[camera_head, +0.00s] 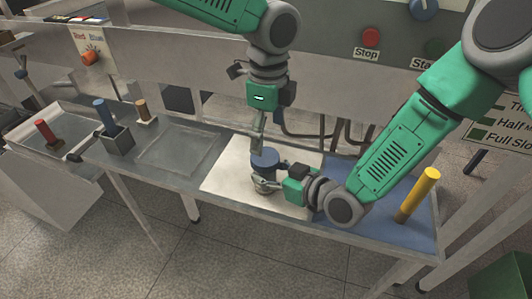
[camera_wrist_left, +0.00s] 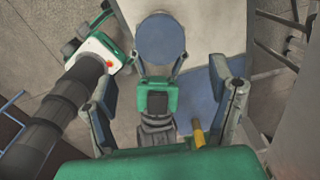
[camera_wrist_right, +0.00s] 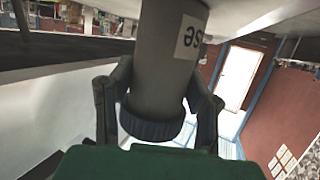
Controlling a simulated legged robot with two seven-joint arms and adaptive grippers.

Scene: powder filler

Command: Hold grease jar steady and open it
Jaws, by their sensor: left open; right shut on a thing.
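The grease jar (camera_wrist_right: 165,60) is a grey cylinder with a partly visible label and a dark blue lid (camera_head: 264,158). It stands over the white panel of the bench. My right gripper (camera_head: 268,184) reaches it from the right and is shut around its body; the right wrist view shows a finger on each side. My left gripper (camera_head: 258,148) points down just above the lid. In the left wrist view its fingers are spread wide, and the round lid (camera_wrist_left: 161,38) lies beyond them, toward the top. No contact between left fingers and lid is visible.
A yellow cylinder (camera_head: 418,193) stands on the blue panel (camera_head: 375,222) at the right. Red (camera_head: 45,131), blue (camera_head: 105,116) and tan (camera_head: 143,108) upright pieces stand at the left. A machine panel with a red button (camera_head: 371,37) rises behind the bench.

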